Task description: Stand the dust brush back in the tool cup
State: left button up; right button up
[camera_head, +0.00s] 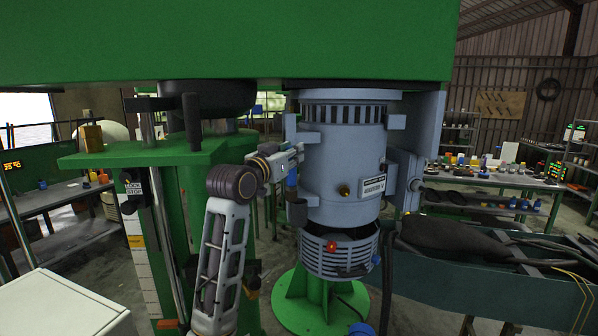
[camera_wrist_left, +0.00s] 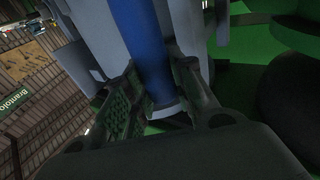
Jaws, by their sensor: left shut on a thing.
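The dust brush appears as a slim blue handle (camera_head: 292,178) beside the grey motor housing in the head view. In the left wrist view the blue handle (camera_wrist_left: 149,50) runs between the finger pads, with a pale band at its lower end. My left gripper (camera_head: 290,160) is shut on this handle. A dark cylinder (camera_head: 297,212), which looks like the tool cup, is just below the blue handle at the housing's left side. I cannot tell whether the brush's lower end is inside it; the bristles are not visible. My right gripper is not in view.
The grey motor housing (camera_head: 342,150) stands close to the right of my left gripper. A green machine beam (camera_head: 230,45) hangs above, and a green bracket plate (camera_head: 150,153) is to the left. A cluttered workbench (camera_head: 490,180) stands at the back right.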

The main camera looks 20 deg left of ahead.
pick_arm(q)
jog(key=w+f+p, duration=0.1)
jog(key=w, duration=0.1)
jog(key=w+d+f, duration=0.1)
jog(key=w+f, duration=0.1)
jog(key=shift+w+p, duration=0.3)
jog(key=shift+p, duration=0.1)
jog(key=shift+f, duration=0.15)
dwell(0.4)
notch_tip(320, 180, down, 4)
jog(key=shift+r+p, duration=0.15)
jog(key=shift+p, duration=0.3)
jog(key=shift+f, duration=0.65)
dwell(0.3)
